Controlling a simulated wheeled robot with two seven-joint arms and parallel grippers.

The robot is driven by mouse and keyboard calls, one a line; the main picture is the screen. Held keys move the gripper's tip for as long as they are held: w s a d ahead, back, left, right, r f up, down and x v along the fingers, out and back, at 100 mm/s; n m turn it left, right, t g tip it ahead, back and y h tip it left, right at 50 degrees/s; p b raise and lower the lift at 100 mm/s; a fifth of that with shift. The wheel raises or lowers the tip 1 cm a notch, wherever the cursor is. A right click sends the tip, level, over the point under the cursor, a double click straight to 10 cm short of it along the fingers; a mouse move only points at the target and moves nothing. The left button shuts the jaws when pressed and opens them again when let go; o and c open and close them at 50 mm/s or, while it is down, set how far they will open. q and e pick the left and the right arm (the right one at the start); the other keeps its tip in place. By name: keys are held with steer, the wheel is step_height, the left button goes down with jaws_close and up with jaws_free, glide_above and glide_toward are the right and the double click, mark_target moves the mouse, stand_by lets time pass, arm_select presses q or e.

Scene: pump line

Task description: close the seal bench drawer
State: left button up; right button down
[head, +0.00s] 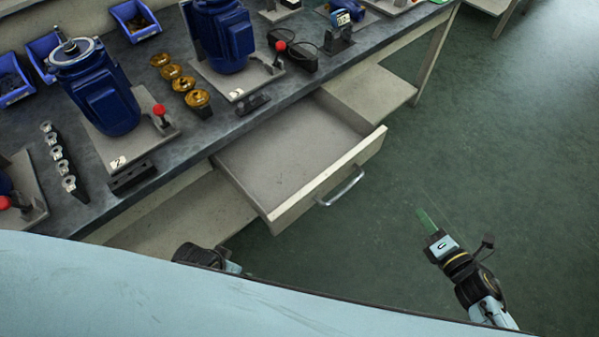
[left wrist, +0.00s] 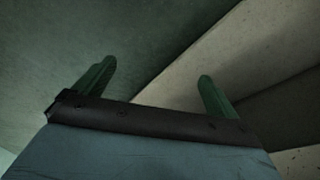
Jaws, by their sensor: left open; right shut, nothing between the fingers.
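The seal bench drawer (head: 285,160) is pulled well out from under the bench top and looks empty. Its pale front panel (head: 330,180) carries a metal bar handle (head: 341,188). My right gripper (head: 427,221) is shut and empty, in the air to the right of the drawer and apart from it. My left gripper (left wrist: 157,85) is open in the left wrist view, with two green fingers and nothing seen between them. A pale panel (left wrist: 225,60) shows behind its right finger; I cannot tell whether they touch. In the head view, the left fingers are hidden behind my own body.
The bench (head: 255,115) holds blue pumps (head: 107,100) on stands, a row of amber parts (head: 183,85), and blue bins (head: 134,20). A lower shelf (head: 368,95) lies beyond the drawer. The green floor (head: 480,130) to the right is clear.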

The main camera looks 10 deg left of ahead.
steer(key=a+r+n+g+y+b, duration=0.3)
steer(key=a+r+n+y+b, duration=0.25)
steer(key=n, duration=0.95)
glide_toward(353, 158)
steer(key=shift+y, duration=0.45)
steer(key=x, duration=0.4)
steer(key=b+x, duration=0.1)
steer(key=x, duration=0.1)
steer(key=shift+w+f, duration=0.15)
steer(key=shift+f, duration=0.1)
arm_select(q)
step_height(353, 158, up, 10)
steer(key=t, duration=0.1)
steer(key=shift+d, duration=0.4)
arm_select(e)
steer(key=shift+w+a, duration=0.2)
arm_select(q)
steer(key=shift+r, duration=0.15)
arm_select(e)
steer(key=shift+w, duration=0.1)
